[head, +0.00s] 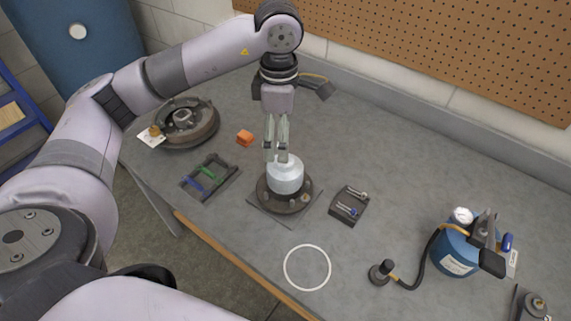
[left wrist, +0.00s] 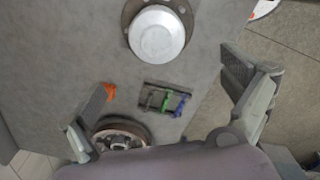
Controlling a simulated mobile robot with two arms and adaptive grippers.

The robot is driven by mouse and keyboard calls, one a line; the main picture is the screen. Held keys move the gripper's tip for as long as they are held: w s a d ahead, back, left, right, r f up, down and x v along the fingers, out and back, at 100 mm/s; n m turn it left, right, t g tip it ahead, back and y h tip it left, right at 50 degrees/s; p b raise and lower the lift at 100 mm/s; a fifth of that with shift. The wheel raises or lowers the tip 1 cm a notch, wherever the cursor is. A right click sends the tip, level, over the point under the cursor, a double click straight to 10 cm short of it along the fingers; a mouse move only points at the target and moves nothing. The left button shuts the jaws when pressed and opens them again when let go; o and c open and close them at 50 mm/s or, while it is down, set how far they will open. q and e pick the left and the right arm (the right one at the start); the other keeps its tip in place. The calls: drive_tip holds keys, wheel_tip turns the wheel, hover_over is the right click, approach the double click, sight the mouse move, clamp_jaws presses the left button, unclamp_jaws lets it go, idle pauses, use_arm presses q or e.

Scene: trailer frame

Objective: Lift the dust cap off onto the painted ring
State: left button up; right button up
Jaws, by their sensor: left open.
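The dust cap (head: 285,176) is a silvery dome seated on a dark round hub flange (head: 314,193) on a square plate. In the left wrist view the dust cap (left wrist: 157,34) shows at the top, between and beyond the fingers. The painted ring (head: 307,267) is a white circle on the bench, in front and to the right of the hub. My left gripper (head: 276,156) points down at the cap, its fingertips close to the top in the head view; contact cannot be told. In the left wrist view the left gripper (left wrist: 165,100) has widely spread fingers with nothing between them.
A brake drum (head: 204,131), an orange block (head: 245,138) and a dark tray with coloured tools (head: 190,181) lie left. A small pin tray (head: 348,208) sits right of the hub. A blue canister (head: 455,252) with a hose stands farther right. Bench around the ring is clear.

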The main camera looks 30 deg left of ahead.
sight(281, 168)
use_arm(q)
wheel_tip(281, 168, down, 6)
drive_tip(key=shift+f+p, duration=0.25)
drive_tip(key=shift+p, duration=0.45)
wheel_tip(281, 168, down, 5)
drive_tip(key=p, duration=0.2)
drive_tip(key=shift+w+p, duration=0.1)
drive_tip(key=shift+p, duration=0.2)
drive_tip(key=shift+f, duration=0.25)
drive_tip(key=shift+c, duration=0.4)
drive_tip(key=c, duration=1.2)
